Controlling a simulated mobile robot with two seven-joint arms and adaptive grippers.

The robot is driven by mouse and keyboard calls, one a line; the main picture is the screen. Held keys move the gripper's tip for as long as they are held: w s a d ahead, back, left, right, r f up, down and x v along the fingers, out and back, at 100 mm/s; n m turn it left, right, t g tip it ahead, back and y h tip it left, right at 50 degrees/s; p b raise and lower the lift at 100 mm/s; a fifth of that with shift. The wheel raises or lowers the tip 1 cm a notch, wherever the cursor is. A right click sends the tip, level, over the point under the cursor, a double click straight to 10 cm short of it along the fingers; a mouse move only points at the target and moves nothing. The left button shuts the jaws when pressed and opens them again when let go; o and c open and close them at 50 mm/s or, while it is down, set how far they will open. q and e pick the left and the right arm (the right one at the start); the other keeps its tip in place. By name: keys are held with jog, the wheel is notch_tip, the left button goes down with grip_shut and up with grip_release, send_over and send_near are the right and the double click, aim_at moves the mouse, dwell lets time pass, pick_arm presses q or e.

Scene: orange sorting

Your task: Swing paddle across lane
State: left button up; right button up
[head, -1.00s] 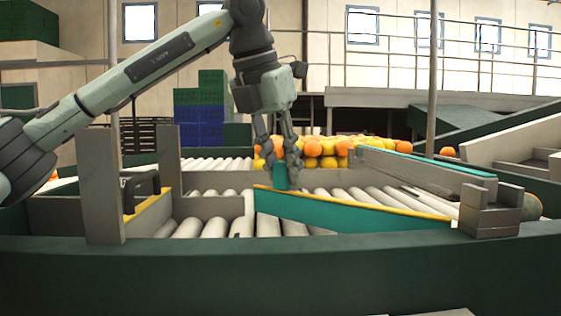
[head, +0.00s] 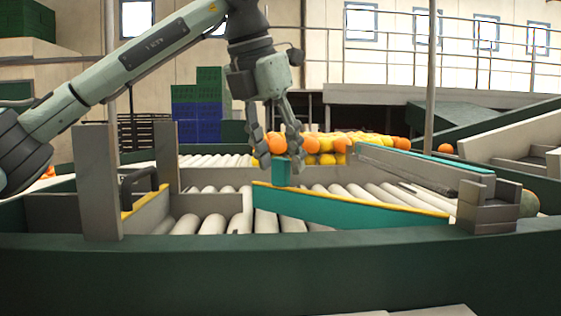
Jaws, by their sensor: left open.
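The paddle (head: 345,208) is a long teal board with a yellow top edge. It lies at a slant over the rollers, from the middle of the lane to the right side. A short teal upright handle (head: 281,172) stands near its left end. My left gripper (head: 279,150) points down just above and around the handle, its fingers apart. Whether the fingers touch the handle I cannot tell. My right gripper is not in view.
Rollers (head: 285,222) form the lane, with grey walls and a grey post (head: 97,183) at the left. Several oranges and yellow fruit (head: 325,147) are piled behind. A second teal-topped rail (head: 425,165) stands at the right. A dark green beam (head: 280,270) crosses the front.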

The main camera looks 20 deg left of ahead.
pick_arm(q)
jog(key=v, duration=1)
jog(key=shift+r, duration=0.35)
jog(key=shift+s+f, duration=0.1)
jog(key=shift+s, duration=0.05)
